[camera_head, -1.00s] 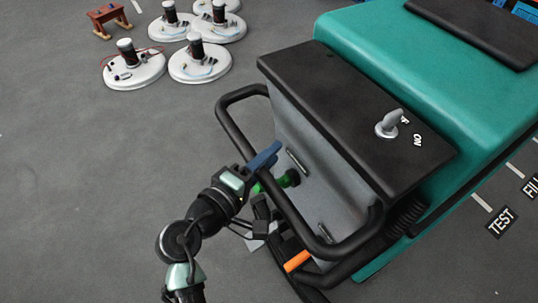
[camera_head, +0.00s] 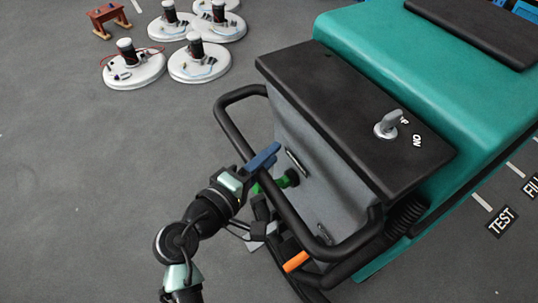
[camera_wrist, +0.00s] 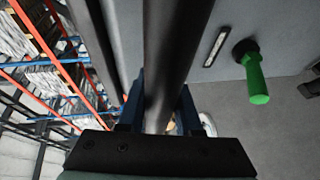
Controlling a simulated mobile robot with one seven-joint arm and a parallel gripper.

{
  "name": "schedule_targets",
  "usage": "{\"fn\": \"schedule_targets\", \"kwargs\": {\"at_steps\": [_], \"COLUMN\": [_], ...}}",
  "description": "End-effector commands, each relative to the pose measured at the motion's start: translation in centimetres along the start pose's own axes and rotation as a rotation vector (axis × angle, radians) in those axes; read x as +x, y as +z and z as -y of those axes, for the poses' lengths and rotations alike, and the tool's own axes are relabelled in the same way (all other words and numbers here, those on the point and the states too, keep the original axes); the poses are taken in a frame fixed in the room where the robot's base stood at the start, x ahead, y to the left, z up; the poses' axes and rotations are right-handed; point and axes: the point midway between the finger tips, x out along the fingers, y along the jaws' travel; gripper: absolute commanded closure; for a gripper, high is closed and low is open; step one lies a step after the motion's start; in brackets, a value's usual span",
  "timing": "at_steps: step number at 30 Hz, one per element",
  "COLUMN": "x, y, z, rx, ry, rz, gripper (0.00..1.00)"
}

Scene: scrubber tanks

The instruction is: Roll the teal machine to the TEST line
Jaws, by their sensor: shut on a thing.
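The teal machine (camera_head: 375,42) fills the right side of the head view. Its black top panel carries a grey switch knob (camera_head: 388,124) and the word ON. A black handlebar (camera_head: 226,118) loops out from its grey rear panel (camera_head: 312,170). My gripper (camera_head: 262,165) is shut on the handlebar; in the wrist view the black bar (camera_wrist: 172,70) runs between the blue fingers. A green handle (camera_wrist: 257,80) sticks out of the grey panel beside the bar. The TEST label (camera_head: 501,221) with a white line (camera_head: 482,202) is on the floor at right, beyond the machine's near side.
An orange lever (camera_head: 297,261) sits low under the handlebar. Several white round units (camera_head: 200,62) and a small red-brown stool (camera_head: 109,18) stand on the floor at the upper left. A second floor label (camera_head: 532,186) lies beyond TEST. The grey floor at left is clear.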

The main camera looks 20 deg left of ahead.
Motion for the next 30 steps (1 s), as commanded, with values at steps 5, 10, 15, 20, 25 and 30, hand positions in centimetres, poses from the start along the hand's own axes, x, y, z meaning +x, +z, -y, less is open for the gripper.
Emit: {"fn": "schedule_targets", "kwargs": {"at_steps": [5, 10, 15, 20, 25, 30], "x": [-1.3, -1.4, -1.3, -1.2, -1.2, -2.7], "y": [-0.8, -0.8, -0.8, -0.7, -0.6, -0.6], "z": [0.6, 0.7, 0.7, 0.5, 0.5, 0.5], "rx": [-0.003, -0.003, -0.003, -0.002, -0.001, -0.003], "ry": [-0.009, -0.01, -0.009, -0.007, -0.005, -0.005], "rz": [-0.01, -0.012, -0.011, -0.008, -0.007, -0.009], "gripper": [1.0, 1.0, 0.43, 0.37, 0.37, 0.37]}}
